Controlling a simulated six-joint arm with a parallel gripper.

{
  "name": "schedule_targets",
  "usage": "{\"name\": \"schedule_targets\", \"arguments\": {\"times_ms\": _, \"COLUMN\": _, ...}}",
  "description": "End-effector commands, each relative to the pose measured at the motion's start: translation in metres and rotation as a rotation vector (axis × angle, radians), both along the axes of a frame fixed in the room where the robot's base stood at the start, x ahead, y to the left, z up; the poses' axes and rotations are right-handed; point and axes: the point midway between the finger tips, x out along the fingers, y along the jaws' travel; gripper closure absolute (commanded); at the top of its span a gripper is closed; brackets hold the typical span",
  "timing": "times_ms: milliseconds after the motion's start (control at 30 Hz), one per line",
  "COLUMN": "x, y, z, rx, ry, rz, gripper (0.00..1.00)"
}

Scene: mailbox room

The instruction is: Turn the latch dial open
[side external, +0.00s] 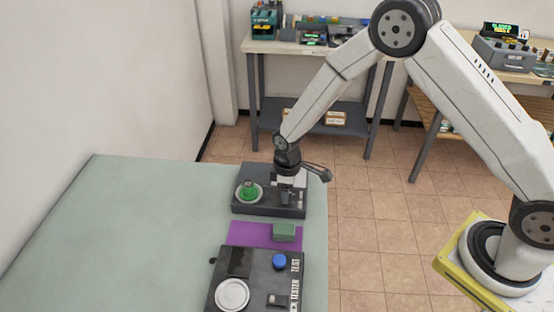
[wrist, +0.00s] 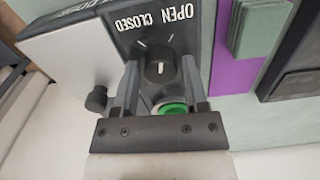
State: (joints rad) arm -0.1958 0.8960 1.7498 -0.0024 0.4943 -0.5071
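The black latch dial (wrist: 159,66) sits on a dark box (side external: 270,207), with a short white pointer line on it. The words OPEN and CLOSED (wrist: 152,19) are printed beyond it, with white tick marks between. In the wrist view my gripper (wrist: 160,72) is open, its two fingers on either side of the dial with small gaps showing. In the side view my gripper (side external: 287,197) points down over the right part of the box and hides the dial. I cannot tell which tick the pointer lines up with.
A green button (side external: 249,189) on a pale ring is left of my gripper. A purple mat (side external: 250,233) with a green block (side external: 284,231) lies in front, then a dark tester box (side external: 255,287) with a blue knob (side external: 279,261). The green table (side external: 130,230) is clear at left.

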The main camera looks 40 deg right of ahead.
Motion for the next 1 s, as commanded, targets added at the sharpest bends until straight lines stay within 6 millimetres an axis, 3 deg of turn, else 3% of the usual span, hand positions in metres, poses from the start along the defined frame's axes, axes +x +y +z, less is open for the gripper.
{"name": "schedule_targets", "arguments": {"times_ms": 33, "x": 0.0, "y": 0.0, "z": 0.0001, "rx": 0.0, "ry": 0.0, "rz": 0.0, "gripper": 0.61}}
{"name": "schedule_targets", "arguments": {"times_ms": 167, "x": 0.0001, "y": -0.0001, "z": 0.0002, "rx": 0.0, "ry": 0.0, "rz": 0.0, "gripper": 1.0}}
{"name": "schedule_targets", "arguments": {"times_ms": 467, "x": 0.0001, "y": -0.0002, "z": 0.0003, "rx": 0.0, "ry": 0.0, "rz": -0.042, "gripper": 1.0}}
{"name": "schedule_targets", "arguments": {"times_ms": 1000, "x": 0.0, "y": 0.0, "z": 0.0003, "rx": 0.001, "ry": 0.001, "rz": -0.357, "gripper": 1.0}}
